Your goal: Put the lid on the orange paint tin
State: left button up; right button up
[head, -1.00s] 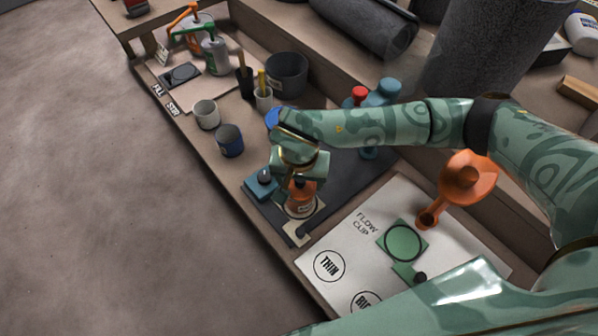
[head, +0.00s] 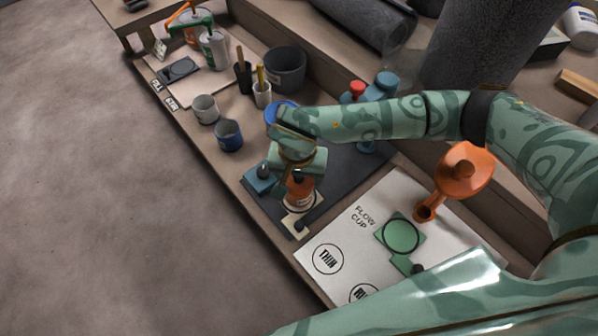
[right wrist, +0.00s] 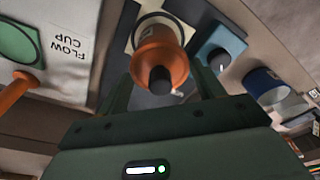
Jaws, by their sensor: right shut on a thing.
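The orange paint tin (head: 300,199) stands on a pale square on the dark mat, with a pale label on its side. My right gripper (head: 297,180) is right above it, pointing down. In the right wrist view, its two fingers (right wrist: 160,88) stand either side of a black knob (right wrist: 160,79) on an orange top. I take this to be the lid (right wrist: 158,58), gripped by the knob. It is in line with the tin. I cannot tell whether the lid touches the rim or is fully seated. My left gripper is not in view.
A blue-grey block with a knob (head: 260,179) stands close to the tin's left. A blue cup (head: 229,136) and a pale cup (head: 205,109) stand further back.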

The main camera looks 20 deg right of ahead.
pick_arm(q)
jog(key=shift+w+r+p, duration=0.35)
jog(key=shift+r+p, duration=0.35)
pick_arm(e)
jog(key=shift+f, duration=0.15)
dwell(1.5)
jog(key=o, duration=1.2)
jog(key=shift+r+p, duration=2.9)
jog(key=shift+r, duration=0.6)
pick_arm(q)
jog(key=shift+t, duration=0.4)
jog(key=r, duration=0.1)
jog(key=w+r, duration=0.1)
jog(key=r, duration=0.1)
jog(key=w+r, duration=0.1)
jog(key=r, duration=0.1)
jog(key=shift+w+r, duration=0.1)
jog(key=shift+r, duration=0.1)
pick_arm(e)
grip_shut()
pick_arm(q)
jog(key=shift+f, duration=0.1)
pick_arm(e)
jog(key=shift+f, duration=0.1)
